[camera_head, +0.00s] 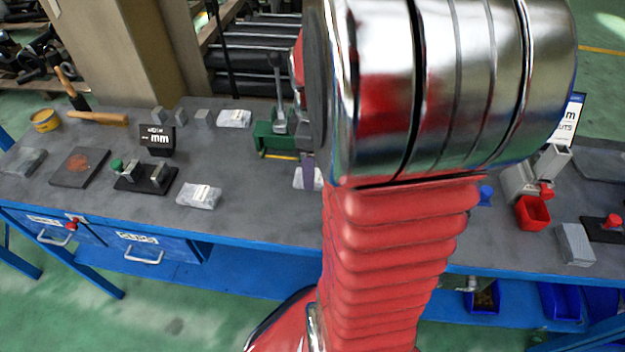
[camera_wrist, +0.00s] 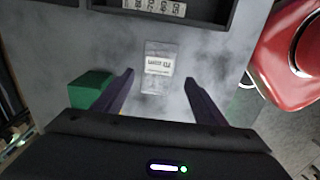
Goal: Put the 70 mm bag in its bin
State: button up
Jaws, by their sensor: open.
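In the wrist view a clear bag (camera_wrist: 160,68) with a white label lies flat on the grey bench, just beyond and between my fingertips; its print is too small to read. My gripper (camera_wrist: 159,78) is open, with one purple finger on each side and nothing held. In the head view a purple finger of my gripper (camera_head: 307,166) shows beside a partly hidden bag (camera_head: 298,181). I cannot tell which is 70 mm.
Blue bins (camera_head: 560,301) hang below the bench at right, and a red bin (camera_head: 533,212) stands on top. A green block (camera_wrist: 90,90) is close to my left finger. A dark tray (camera_wrist: 197,20) lies beyond the bag. My arm hides the bench's middle in the head view.

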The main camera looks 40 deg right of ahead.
jog(key=f, duration=0.4)
jog(key=shift+w, duration=0.25)
jog(key=c, duration=1.4)
jog(key=shift+r, duration=0.15)
notch_tip(320, 180, up, 10)
dwell(0.6)
